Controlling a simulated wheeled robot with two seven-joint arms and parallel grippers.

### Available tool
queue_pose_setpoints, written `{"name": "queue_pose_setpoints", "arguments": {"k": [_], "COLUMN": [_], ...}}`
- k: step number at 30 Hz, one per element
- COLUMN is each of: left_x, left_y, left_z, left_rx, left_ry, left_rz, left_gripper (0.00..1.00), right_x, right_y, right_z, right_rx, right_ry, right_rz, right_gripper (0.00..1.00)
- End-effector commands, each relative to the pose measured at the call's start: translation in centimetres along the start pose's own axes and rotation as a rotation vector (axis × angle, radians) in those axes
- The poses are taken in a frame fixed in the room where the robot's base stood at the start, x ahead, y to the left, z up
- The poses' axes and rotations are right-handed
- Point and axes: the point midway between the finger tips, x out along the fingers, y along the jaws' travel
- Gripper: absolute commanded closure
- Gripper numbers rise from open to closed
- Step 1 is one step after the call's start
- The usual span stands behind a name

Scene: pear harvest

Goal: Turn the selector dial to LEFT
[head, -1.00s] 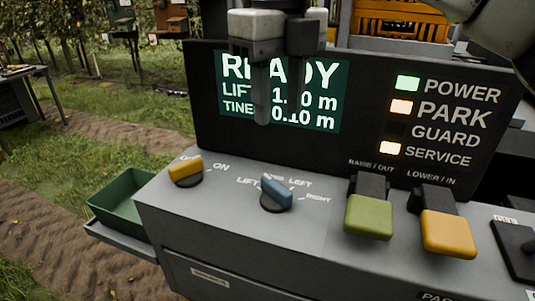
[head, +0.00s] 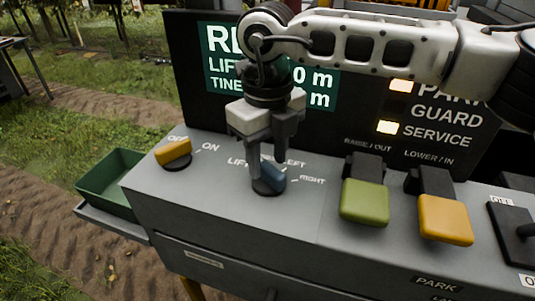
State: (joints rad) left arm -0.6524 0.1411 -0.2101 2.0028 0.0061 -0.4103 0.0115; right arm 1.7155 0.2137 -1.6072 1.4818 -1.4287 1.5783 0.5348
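I cannot tell whether either finger touches the knob, or exactly where the knob points. My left gripper is not in view.
A yellow OFF/ON switch (head: 173,152) is left of the dial. A green lever (head: 364,202) and a yellow-orange lever (head: 445,219) are to its right. The display panel (head: 222,60) rises behind, partly covered by my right arm. A green tray (head: 112,183) is at the console's left end.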

Motion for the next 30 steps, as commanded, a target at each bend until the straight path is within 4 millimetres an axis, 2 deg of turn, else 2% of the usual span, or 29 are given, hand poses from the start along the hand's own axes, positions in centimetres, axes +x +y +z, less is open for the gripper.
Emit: {"name": "queue_pose_setpoints", "arguments": {"k": [4,12,13,15,17,30], "left_x": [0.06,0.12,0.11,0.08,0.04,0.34], "left_y": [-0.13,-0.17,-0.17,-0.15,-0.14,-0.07], "left_z": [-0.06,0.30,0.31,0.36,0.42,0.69], "left_rx": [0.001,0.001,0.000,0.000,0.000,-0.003], "left_ry": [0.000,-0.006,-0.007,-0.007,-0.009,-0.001], "left_rz": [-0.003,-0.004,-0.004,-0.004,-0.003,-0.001], "left_gripper": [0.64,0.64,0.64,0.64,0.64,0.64], "right_x": [0.84,0.99,0.99,0.98,0.97,1.14], "right_y": [0.00,0.00,0.00,0.00,0.00,-0.01], "right_z": [-0.01,-0.01,-0.01,-0.01,-0.01,0.02], "right_rx": [0.000,-0.001,-0.001,-0.001,-0.001,0.062], "right_ry": [-0.001,-0.001,-0.001,-0.001,-0.001,-0.002], "right_rz": [-0.001,-0.001,-0.001,-0.001,-0.001,0.000], "right_gripper": [0.60,0.60,0.66,0.85,1.00,1.00]}}
